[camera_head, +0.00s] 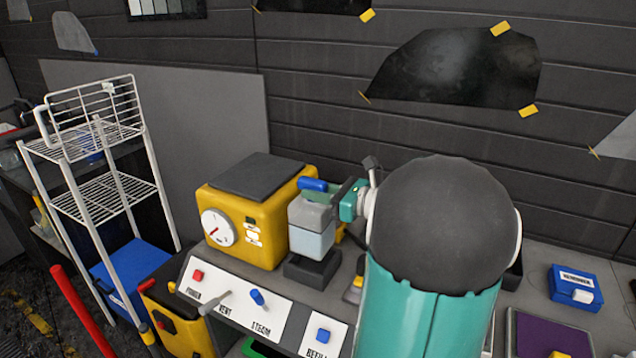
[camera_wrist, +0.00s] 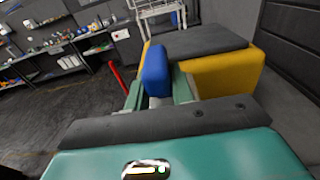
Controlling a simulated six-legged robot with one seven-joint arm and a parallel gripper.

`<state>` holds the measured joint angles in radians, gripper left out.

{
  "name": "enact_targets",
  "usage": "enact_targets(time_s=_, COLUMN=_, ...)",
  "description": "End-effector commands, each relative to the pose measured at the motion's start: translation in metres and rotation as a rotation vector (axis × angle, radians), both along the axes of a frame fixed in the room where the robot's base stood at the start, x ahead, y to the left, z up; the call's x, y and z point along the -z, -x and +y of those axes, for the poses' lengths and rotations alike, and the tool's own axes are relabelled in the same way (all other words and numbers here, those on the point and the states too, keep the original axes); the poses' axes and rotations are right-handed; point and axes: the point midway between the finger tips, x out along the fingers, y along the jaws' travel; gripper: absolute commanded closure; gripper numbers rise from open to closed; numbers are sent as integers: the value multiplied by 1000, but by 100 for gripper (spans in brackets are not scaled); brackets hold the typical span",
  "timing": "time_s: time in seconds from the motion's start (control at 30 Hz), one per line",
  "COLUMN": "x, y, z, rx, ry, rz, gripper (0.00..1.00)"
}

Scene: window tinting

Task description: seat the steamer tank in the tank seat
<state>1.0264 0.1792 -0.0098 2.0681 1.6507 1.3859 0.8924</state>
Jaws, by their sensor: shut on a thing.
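The steamer tank (camera_head: 311,240) is a pale translucent box with a grey top and a blue handle (camera_head: 313,184). My gripper (camera_head: 335,195) is shut on the handle from the right, and the tank hangs upright below it. In the wrist view the blue handle (camera_wrist: 155,72) stands between the two fingers of my gripper (camera_wrist: 158,98). The tank seat (camera_head: 312,270) is a dark block directly under the tank, beside the yellow steamer. The tank's lower edge overlaps the seat in the picture. I cannot tell whether it rests in the seat or is slightly above it.
The yellow steamer (camera_head: 258,222) with a dial stands close on the tank's left. A white control panel (camera_head: 240,300) with switches lies in front. A white wire rack (camera_head: 100,190) stands at left. A blue box (camera_head: 575,288) and a purple pad (camera_head: 545,335) lie at right.

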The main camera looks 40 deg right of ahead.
Motion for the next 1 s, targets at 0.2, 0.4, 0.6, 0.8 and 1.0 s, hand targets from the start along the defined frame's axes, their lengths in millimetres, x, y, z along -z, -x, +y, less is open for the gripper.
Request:
enact_targets(time_s=0.2, x=16, y=-1, z=-1, rx=-1, ry=-1, rz=-1, gripper=100)
enact_targets(time_s=0.4, x=22, y=-1, z=-1, rx=-1, ry=1, rz=-1, gripper=100)
enact_targets(time_s=0.6, x=22, y=-1, z=-1, rx=-1, ry=1, rz=-1, gripper=100)
enact_targets(time_s=0.8, x=22, y=-1, z=-1, rx=-1, ry=1, rz=-1, gripper=100)
enact_targets(time_s=1.0, x=22, y=-1, z=-1, rx=-1, ry=1, rz=-1, gripper=100)
